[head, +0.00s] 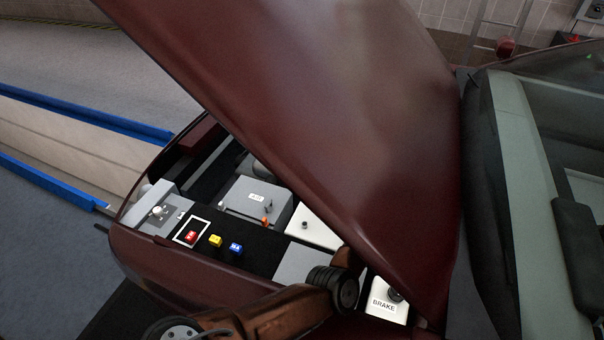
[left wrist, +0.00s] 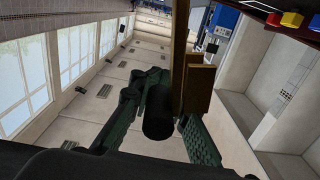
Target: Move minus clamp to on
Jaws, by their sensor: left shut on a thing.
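A grey battery-like box (head: 247,199) sits in the open engine bay in the head view, with an orange fitting (head: 266,220) at its front. I cannot make out a clamp marked minus. My brown left arm (head: 285,312) reaches in from below toward the bay's right part; its fingertips are hard to make out there. In the left wrist view my left gripper (left wrist: 165,122) has its green fingers closed about a dark cylinder (left wrist: 157,108). A brown-gold upright piece (left wrist: 195,90) stands against it. I cannot tell if the cylinder belongs to the clamp.
The raised dark red hood (head: 330,110) slants over the bay. Red (head: 191,236), yellow (head: 215,241) and blue (head: 236,248) buttons lie in front of the battery-like box. A white BRAKE unit (head: 384,308) is right of my arm. A car cabin (head: 540,190) stands at right.

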